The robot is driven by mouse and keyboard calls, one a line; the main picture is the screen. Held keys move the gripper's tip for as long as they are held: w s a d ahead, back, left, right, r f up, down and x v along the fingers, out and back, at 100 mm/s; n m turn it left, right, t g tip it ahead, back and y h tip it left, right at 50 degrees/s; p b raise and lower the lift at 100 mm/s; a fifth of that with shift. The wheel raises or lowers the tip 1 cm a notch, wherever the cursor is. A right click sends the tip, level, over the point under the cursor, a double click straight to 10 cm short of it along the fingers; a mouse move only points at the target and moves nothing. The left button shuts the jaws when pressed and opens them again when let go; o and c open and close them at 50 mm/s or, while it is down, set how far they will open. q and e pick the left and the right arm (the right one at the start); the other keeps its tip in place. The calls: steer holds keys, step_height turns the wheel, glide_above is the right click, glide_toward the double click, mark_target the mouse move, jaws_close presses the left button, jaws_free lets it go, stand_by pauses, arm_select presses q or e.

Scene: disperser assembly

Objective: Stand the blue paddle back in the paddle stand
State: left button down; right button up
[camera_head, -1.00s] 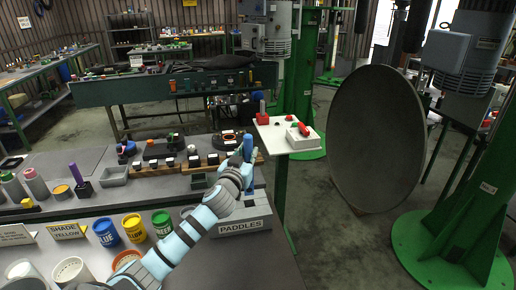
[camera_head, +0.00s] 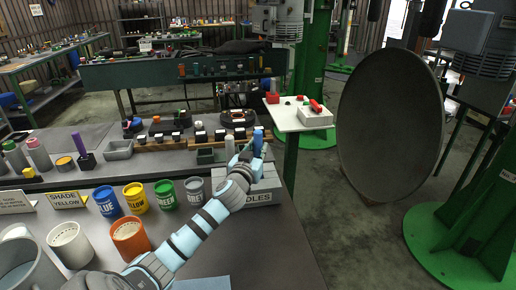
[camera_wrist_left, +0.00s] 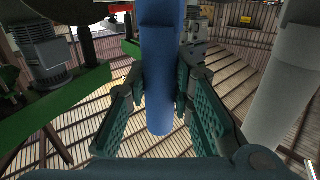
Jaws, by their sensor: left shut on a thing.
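The blue paddle (camera_head: 257,140) stands roughly upright at the right end of the grey bench, its blue handle showing above my left gripper (camera_head: 246,160). In the left wrist view the blue handle (camera_wrist_left: 160,70) lies between the two green-padded fingers of my left gripper (camera_wrist_left: 163,115), which is shut on it. The paddle stand (camera_head: 262,185), a grey box with a partly hidden PADDLES label, is right below the gripper. The paddle's lower end is hidden, so I cannot tell whether it is inside the stand. My right gripper is not in view.
A grey paddle (camera_head: 229,147) stands close left of the blue one; its pale handle (camera_wrist_left: 285,80) also shows in the wrist view. Blue, yellow, green and grey pots (camera_head: 194,190) line the bench left of the stand. A white side table (camera_head: 290,119) stands to the right.

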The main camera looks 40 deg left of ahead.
arm_select(q)
steer(key=shift+f, duration=0.4)
steer(key=shift+r, duration=0.1)
steer(key=c, duration=1.3)
jaws_free()
steer(key=v, duration=1.2)
